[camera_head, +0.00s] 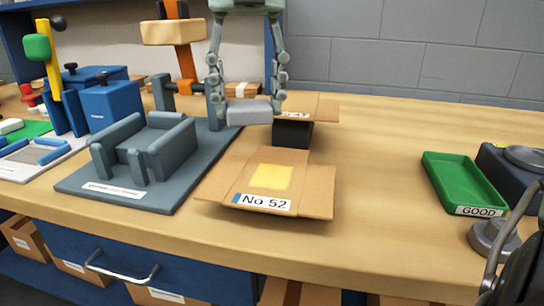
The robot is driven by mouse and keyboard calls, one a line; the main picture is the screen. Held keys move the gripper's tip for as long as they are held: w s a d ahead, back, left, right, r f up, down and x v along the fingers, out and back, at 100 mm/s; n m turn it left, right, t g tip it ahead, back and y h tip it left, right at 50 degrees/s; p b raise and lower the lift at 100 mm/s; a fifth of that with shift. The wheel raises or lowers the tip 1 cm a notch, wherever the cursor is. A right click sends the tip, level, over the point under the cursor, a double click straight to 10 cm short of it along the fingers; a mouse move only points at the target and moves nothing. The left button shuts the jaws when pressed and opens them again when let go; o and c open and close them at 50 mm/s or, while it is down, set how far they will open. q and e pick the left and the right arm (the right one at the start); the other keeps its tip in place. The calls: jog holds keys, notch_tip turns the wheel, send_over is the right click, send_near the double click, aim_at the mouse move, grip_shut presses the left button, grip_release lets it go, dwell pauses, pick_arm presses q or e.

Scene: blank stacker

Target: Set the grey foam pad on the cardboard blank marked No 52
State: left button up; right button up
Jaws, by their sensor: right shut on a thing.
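The grey foam pad (248,113) is held between the two fingers of my right gripper (247,108), which reaches down from the top of the head view. The pad looks level and raised above the table, behind the No 52 blank in the picture. The cardboard blank marked No 52 (315,190) lies at the table's front, flaps spread, with a yellow square (271,176) in its middle and a white label on its front flap. Nothing stands on it. My left gripper is not in view.
A grey fixture (155,150) stands left of the blank. Another cardboard blank (318,107), its label partly hidden, rests on a black block (293,133) behind. A green GOOD tray (455,175) lies right. The table between blank and tray is clear.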

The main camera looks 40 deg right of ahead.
send_over(272, 176)
notch_tip(272, 176, down, 3)
jog(key=shift+r, duration=0.1)
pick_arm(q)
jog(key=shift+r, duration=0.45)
pick_arm(e)
jog(key=shift+f, duration=2)
jog(key=shift+f, duration=0.1)
jog(key=o, duration=0.7)
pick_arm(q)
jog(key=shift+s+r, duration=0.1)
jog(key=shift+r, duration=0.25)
pick_arm(e)
jog(key=shift+o, duration=0.2)
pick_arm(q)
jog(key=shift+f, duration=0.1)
